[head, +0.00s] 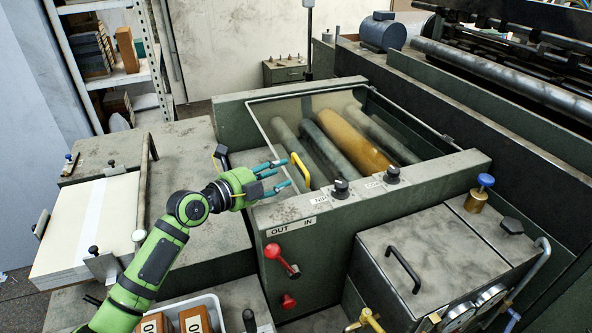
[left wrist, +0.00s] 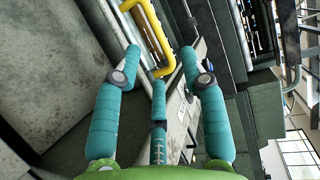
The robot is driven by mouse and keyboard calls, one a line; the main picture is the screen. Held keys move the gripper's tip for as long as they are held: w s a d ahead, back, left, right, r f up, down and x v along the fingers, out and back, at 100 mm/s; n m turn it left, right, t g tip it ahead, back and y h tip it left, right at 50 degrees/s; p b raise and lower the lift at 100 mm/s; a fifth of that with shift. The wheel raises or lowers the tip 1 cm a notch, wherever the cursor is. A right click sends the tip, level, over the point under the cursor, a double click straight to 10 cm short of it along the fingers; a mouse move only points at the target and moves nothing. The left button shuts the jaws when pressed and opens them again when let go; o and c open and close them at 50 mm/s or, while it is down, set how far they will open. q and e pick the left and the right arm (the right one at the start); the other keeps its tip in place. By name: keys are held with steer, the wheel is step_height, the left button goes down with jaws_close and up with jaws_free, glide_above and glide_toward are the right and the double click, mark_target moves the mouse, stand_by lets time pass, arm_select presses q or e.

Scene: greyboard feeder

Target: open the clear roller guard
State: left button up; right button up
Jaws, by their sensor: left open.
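The clear roller guard (head: 296,106) is a see-through panel with a thin pale frame, lying down over several rollers, one of them orange (head: 352,140). Its yellow handle (head: 300,170) stands near the front left edge of the panel. My left gripper (head: 284,174) is open, just left of the handle, with its teal fingers pointing at it. In the left wrist view the yellow handle (left wrist: 150,30) lies beyond and between the spread fingertips. No grip on it shows, and I cannot tell whether a finger touches it. My right gripper is not in view.
Black knobs (head: 341,188) stand on the green front rail right of the handle. A red lever (head: 281,258) sticks out of the front face below. A paper stack (head: 80,225) lies at the left, and a white bin (head: 212,303) of blocks is in front.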

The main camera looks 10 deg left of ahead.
mark_target(296, 178)
arm_select(q)
steer(key=p+x, duration=0.2)
steer(key=x, duration=0.4)
steer(key=shift+w, duration=0.2)
steer(key=shift+w+d+f, duration=0.2)
steer(key=shift+w, duration=0.15)
steer(key=c, duration=0.7)
jaws_close()
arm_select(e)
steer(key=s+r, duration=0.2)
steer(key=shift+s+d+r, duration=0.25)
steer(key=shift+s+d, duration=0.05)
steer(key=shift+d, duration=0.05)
